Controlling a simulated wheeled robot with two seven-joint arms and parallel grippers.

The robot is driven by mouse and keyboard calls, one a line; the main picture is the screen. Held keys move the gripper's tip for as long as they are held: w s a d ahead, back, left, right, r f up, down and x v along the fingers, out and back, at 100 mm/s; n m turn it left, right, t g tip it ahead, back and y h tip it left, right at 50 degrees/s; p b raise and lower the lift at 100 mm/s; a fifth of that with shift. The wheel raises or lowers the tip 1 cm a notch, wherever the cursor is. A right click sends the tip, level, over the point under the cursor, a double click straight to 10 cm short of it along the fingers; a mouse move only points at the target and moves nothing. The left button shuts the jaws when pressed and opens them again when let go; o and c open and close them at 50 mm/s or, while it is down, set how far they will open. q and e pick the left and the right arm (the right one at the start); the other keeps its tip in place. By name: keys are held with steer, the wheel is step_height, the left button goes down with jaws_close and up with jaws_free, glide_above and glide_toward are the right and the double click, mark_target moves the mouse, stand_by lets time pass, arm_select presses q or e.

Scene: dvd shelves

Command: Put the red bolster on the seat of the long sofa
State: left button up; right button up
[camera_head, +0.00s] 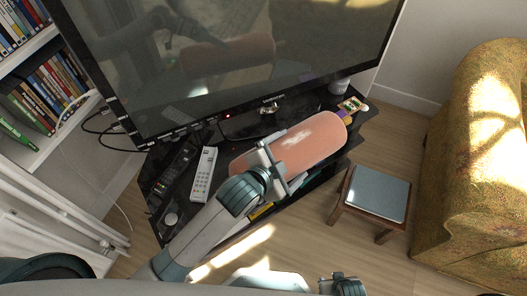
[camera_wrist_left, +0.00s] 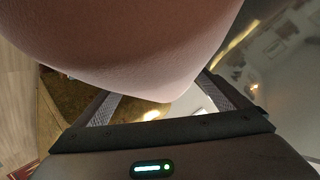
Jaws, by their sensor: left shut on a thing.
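The red bolster (camera_head: 300,146), a pinkish-red cylinder with rounded ends, is held above the black TV stand, in front of the television. My left gripper (camera_head: 277,168) is shut on its near end. In the left wrist view the bolster (camera_wrist_left: 130,45) fills the upper middle, between the gripper fingers (camera_wrist_left: 160,105). A yellow-green patterned sofa (camera_head: 475,160) stands at the right edge of the head view, apart from the bolster. Its seat is not clearly visible, and I cannot tell whether it is the long one. A part of my right arm shows at the bottom edge; its fingers cannot be made out.
The large television (camera_head: 230,60) stands close behind the bolster. Remotes (camera_head: 204,174) lie on the black TV stand (camera_head: 225,152). A small stool (camera_head: 375,193) with a grey-blue top stands between stand and sofa. Bookshelves (camera_head: 40,90) are at left. Wooden floor (camera_head: 315,240) is clear in front.

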arm_select(q)
steer(key=w+a+f, duration=0.1)
steer(key=a, duration=0.1)
steer(key=w+a+f, duration=0.3)
steer(key=a+f, duration=0.1)
steer(key=a, duration=0.1)
steer(key=shift+w, duration=0.35)
steer(key=shift+w+a+f, duration=0.15)
steer(key=shift+a, duration=0.1)
arm_select(e)
steer(key=shift+s, duration=0.25)
arm_select(q)
step_height(320, 180, down, 4)
arm_select(e)
steer(key=shift+d, duration=0.15)
arm_select(q)
steer(key=shift+f, duration=0.1)
arm_select(e)
steer(key=shift+w, duration=0.2)
